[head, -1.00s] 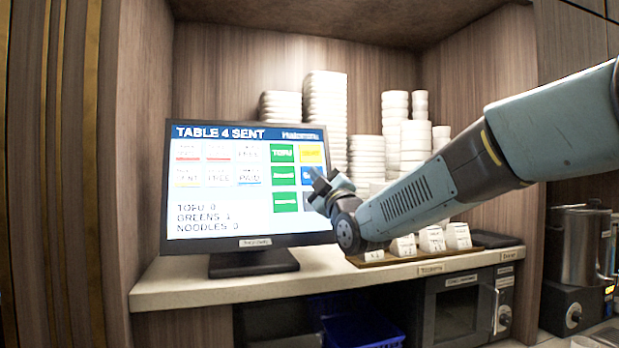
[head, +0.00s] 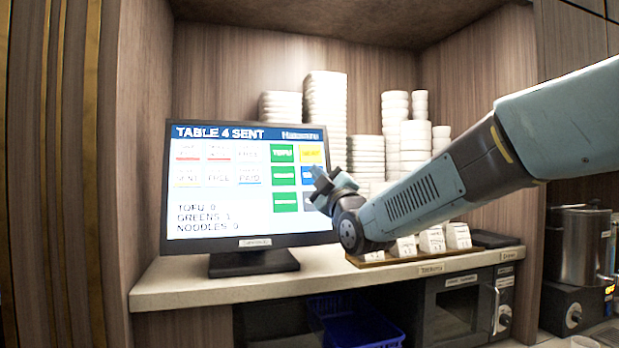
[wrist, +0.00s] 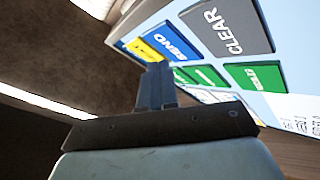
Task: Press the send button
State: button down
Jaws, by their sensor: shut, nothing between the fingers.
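The touch screen (head: 245,222) stands on the counter, and its header reads "TABLE 4 SENT". The blue send button (wrist: 174,43) is at the upper middle of the wrist view, between a yellow button and the grey clear button (wrist: 229,28). In the head view the send button (head: 307,176) is at the screen's right edge, partly hidden by my fingers. My gripper (head: 317,180) is shut and empty, close in front of the screen's right edge. In the wrist view its fingertips (wrist: 157,72) appear just below the send button; I cannot tell whether they touch the screen.
Green buttons (head: 283,154) form a column left of the send button. Stacks of white bowls (head: 325,105) stand behind the screen. Small white cards (head: 432,240) stand on a wooden board at the right. A microwave (head: 460,309) and a blue basket (head: 355,325) are below the counter.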

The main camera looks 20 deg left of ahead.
jog(key=s+d, duration=0.1)
jog(key=s+r, duration=0.1)
jog(key=s+d, duration=0.1)
jog(key=s, duration=0.1)
jog(key=shift+d+r, duration=0.2)
jog(key=shift+d, duration=0.1)
dwell(0.5)
dwell(0.5)
